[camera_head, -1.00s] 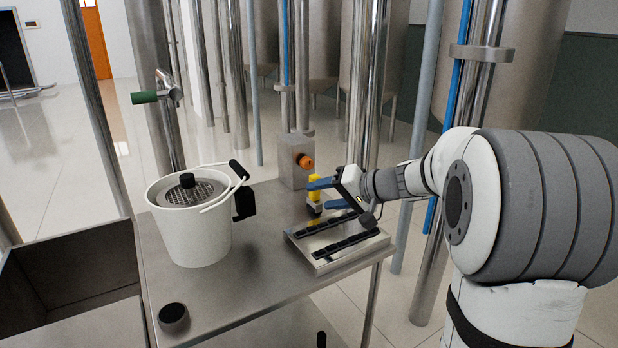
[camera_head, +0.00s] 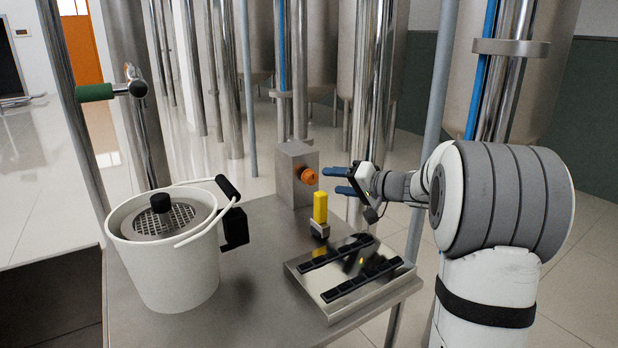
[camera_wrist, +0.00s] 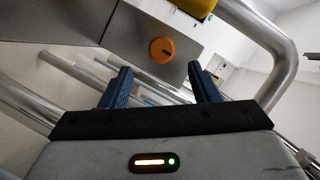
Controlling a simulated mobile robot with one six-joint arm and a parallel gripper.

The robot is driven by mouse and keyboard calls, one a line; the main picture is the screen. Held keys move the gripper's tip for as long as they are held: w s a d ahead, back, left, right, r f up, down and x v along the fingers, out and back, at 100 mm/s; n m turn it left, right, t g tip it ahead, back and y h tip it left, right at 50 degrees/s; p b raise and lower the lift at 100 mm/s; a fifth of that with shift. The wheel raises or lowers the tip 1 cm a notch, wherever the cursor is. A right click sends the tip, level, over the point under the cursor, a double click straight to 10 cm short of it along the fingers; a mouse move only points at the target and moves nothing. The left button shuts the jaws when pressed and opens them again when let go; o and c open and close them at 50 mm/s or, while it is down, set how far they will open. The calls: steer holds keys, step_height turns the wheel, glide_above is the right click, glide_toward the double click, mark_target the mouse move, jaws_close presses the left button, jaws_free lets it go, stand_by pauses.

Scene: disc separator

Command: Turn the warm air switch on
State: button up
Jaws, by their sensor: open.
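The orange round knob (camera_head: 308,176) sits on the face of a grey metal switch box (camera_head: 291,165) at the back of the steel table. In the wrist view the orange knob (camera_wrist: 162,50) shows a dark slot and lies ahead of the fingers, roughly between them. My gripper (camera_head: 330,181) is open and empty, with its blue fingers just right of the knob and apart from it. In the wrist view the gripper's fingers (camera_wrist: 160,85) stand wide apart with nothing between them. I cannot read the knob's setting for sure.
A yellow block-like handle (camera_head: 320,207) stands in front of the box, close below the fingers. A metal tray with black strips (camera_head: 330,290) lies at the table's front right. A white bucket (camera_head: 170,265) stands left. A green-handled valve (camera_head: 95,93) is behind it.

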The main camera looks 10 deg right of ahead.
mark_target(313, 179)
steer(key=x, duration=0.7)
steer(key=shift+a+b, duration=0.25)
steer(key=shift+b, duration=0.15)
steer(key=shift+c, duration=0.2)
steer(key=c, duration=1)
steer(key=shift+o, duration=0.3)
steer(key=shift+f, duration=0.1)
